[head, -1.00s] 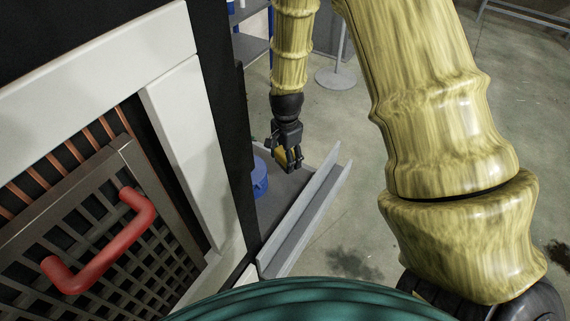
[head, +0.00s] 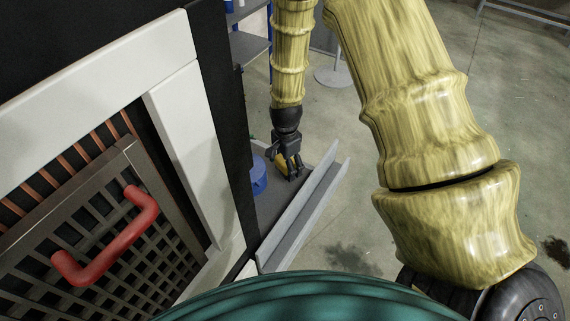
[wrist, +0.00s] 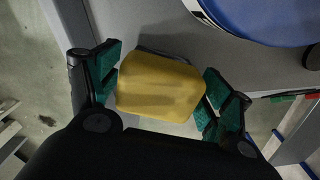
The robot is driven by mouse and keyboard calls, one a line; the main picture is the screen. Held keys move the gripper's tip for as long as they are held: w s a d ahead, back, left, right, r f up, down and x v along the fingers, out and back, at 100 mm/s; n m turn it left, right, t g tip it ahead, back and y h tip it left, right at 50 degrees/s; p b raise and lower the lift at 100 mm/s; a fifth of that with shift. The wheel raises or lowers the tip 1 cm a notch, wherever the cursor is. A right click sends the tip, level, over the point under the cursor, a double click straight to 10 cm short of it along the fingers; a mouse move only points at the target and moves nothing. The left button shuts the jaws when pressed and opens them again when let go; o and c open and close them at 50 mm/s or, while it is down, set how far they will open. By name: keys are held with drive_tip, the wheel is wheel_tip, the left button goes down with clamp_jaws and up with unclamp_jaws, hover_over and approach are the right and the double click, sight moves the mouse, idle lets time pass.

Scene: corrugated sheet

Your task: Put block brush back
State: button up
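The block brush is a yellow block (wrist: 160,86) with a dark edge along its far side in the wrist view. It sits between the two green-padded fingers of my gripper (head: 290,172), which look closed against its sides. In the head view the yellow of the block brush (head: 281,164) shows at the fingers, partly hidden by them. My gripper points down, low over a grey ledge (head: 270,207). Whether the brush touches the ledge, I cannot tell.
A blue round container (head: 258,176) stands on the ledge close to my gripper; it also shows in the wrist view (wrist: 265,18). A raised metal rail (head: 305,210) edges the ledge. A machine panel with a red handle (head: 105,240) stands at left.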

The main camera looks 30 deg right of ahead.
drive_tip(key=shift+r, duration=0.2)
drive_tip(key=shift+r+b, duration=2.05)
drive_tip(key=shift+r, duration=3.8)
